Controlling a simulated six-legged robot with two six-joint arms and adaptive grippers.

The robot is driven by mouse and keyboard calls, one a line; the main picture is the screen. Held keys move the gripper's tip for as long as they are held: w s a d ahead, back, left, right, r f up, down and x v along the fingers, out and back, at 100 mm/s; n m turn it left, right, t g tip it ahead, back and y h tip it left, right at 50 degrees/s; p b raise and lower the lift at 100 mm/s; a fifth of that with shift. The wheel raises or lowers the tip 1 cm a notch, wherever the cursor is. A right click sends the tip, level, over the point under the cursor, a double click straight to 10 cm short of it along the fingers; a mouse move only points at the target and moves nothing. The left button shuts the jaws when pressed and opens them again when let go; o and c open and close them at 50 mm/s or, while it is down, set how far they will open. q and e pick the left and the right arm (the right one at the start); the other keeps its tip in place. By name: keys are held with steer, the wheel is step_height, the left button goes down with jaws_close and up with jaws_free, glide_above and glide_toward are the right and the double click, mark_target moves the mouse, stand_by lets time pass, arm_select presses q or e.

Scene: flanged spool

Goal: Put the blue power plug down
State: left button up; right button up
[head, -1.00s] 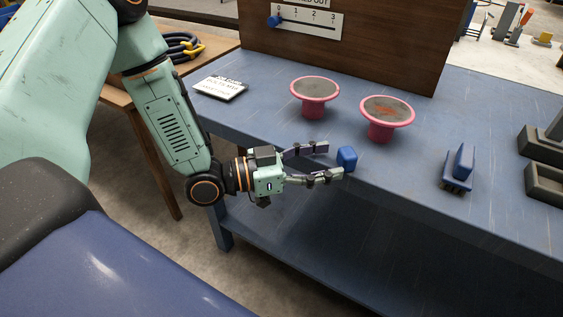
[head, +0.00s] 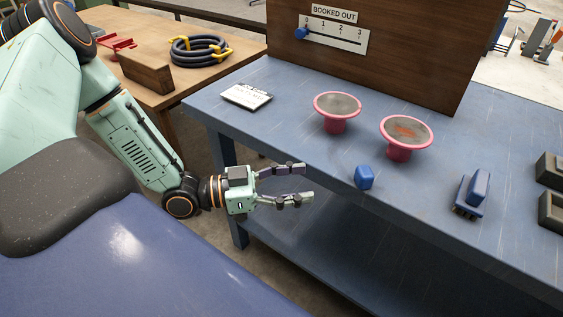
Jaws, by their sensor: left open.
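The blue power plug (head: 364,177) is a small rounded blue block. It rests on the blue workbench (head: 290,130) close to the front edge, with nothing touching it from my side. My left gripper (head: 309,182) is open and empty, to the left of the plug at the bench's front edge. Its two fingers point right towards the plug, with a clear gap between fingertips and plug. My right gripper does not show.
Two pink flanged spools (head: 337,112) (head: 406,137) stand behind the plug. A blue brush (head: 472,195) lies to its right, and dark grey blocks (head: 551,211) sit at the right edge. A white card (head: 246,96) lies at the back left. A wooden panel (head: 400,55) stands behind.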

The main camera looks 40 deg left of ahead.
arm_select(q)
steer(key=s+d+f+n+g+y, duration=0.2)
steer(key=s+f+n+g+y, duration=0.2)
steer(key=f, duration=0.5)
steer(key=s+d+f+n+g+y, duration=0.1)
steer(key=s+f+n+g+y, duration=0.2)
steer(key=s+f, duration=0.5)
steer(key=shift+s+d+f+n+g+y, duration=0.2)
steer(key=shift+d+f+n+g+y, duration=0.2)
steer(key=shift+f+g+y, duration=0.6)
steer(key=s+a+g+y, duration=0.1)
steer(key=s, duration=0.2)
steer(key=s+a+f+n+g+y, duration=0.1)
steer(key=s, duration=0.2)
steer(key=s+a+g+y, duration=0.1)
steer(key=s, duration=0.2)
steer(key=shift+s+a+f+n+y, duration=0.15)
steer(key=shift+n+y, duration=0.25)
steer(key=shift+o, duration=0.5)
steer(key=shift+s+a, duration=0.25)
steer(key=shift+s, duration=0.15)
steer(key=shift+w, duration=0.15)
